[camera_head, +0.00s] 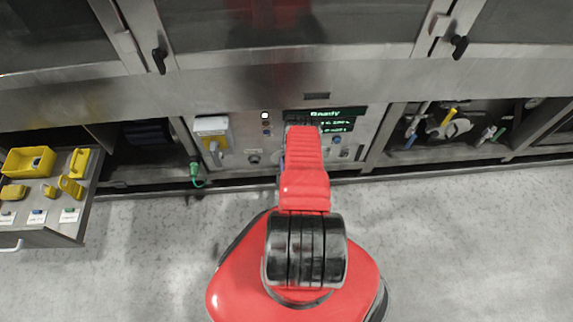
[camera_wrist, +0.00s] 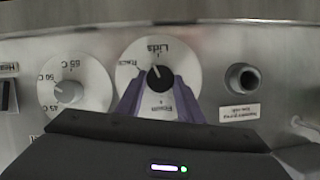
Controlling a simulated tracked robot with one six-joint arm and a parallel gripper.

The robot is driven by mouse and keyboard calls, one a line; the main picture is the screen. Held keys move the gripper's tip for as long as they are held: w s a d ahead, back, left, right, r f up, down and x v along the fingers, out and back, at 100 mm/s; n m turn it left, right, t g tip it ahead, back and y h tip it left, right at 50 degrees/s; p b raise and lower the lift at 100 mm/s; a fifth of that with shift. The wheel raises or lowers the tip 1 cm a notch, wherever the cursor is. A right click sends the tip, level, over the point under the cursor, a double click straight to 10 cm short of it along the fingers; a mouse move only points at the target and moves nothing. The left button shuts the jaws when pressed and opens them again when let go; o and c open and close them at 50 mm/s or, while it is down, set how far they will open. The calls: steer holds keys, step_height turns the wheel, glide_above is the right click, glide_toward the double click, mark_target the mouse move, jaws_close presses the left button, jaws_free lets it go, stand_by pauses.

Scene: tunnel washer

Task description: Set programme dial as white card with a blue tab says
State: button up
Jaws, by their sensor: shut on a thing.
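The programme dial (camera_wrist: 160,77) is a black knob on a round white plate in the wrist view. The plate reads "Lids" above, what looks like "Racks" at left, and a blurred word below. A pale mark on the knob seems to point up and slightly left. The purple fingers of my gripper (camera_wrist: 159,84) are shut on the knob, one on each side. In the head view my red arm hides the dial and fingertips. A white card with a blue tab (camera_head: 38,217) lies in the open drawer at left, too small to read.
A temperature dial (camera_wrist: 68,93) is left of the programme dial, and a round dark socket (camera_wrist: 243,77) is right. A display (camera_head: 325,120) reads "Ready". The open drawer (camera_head: 84,205) holds yellow pieces (camera_head: 28,161) and other cards (camera_head: 70,215). The floor (camera_head: 470,240) at right is clear.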

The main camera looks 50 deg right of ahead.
steer(key=shift+s+d+f+m+t+y, duration=0.15)
steer(key=shift+m+t+y, duration=0.2)
steer(key=shift+m, duration=0.45)
steer(key=shift+s+d+m+t+y, duration=0.15)
steer(key=shift+m+t, duration=0.3)
steer(key=shift+m, duration=0.35)
steer(key=shift+w, duration=0.1)
steer(key=o, duration=1.1)
steer(key=shift+a, duration=0.1)
steer(key=v, duration=1.3)
steer(key=shift+s+a, duration=0.15)
steer(key=shift+s, duration=0.2)
